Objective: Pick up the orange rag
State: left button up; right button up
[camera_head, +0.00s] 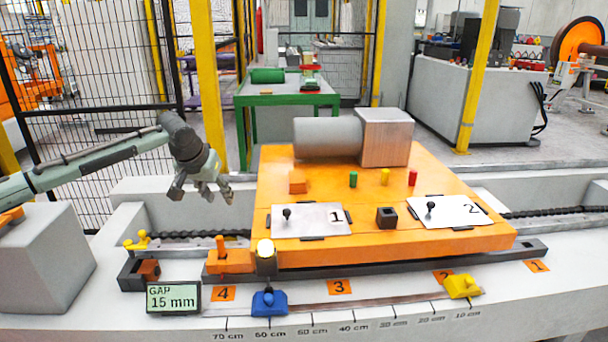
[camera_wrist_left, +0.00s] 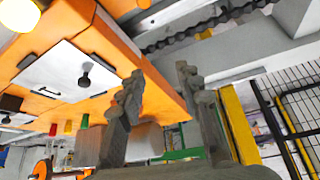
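A flat orange piece (camera_head: 11,215) lies at the left picture edge in the head view, on top of a grey box (camera_head: 40,262). It may be the orange rag, but it is small, cut off and partly behind my left arm, so I cannot tell for sure. My left gripper (camera_head: 226,194) hangs in the air left of the orange platform (camera_head: 275,165), well right of that piece. In the left wrist view the two fingers (camera_wrist_left: 161,76) stand apart with nothing between them. My right gripper is not in view.
The platform carries a grey cylinder (camera_head: 327,137), a metal block (camera_head: 384,138), numbered white plates (camera_head: 311,220) and small coloured pegs. A chain (camera_head: 200,234) runs below the gripper. A yellow post (camera_head: 207,85) and mesh fence (camera_head: 95,120) stand behind my left arm.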

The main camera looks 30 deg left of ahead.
aim_at(298, 185)
jog(key=i+l+u, duration=0.25)
jog(key=i+l, duration=0.4)
jog(key=i+l+u, duration=0.25)
jog(key=i+l, duration=0.35)
jog(key=l, duration=0.15)
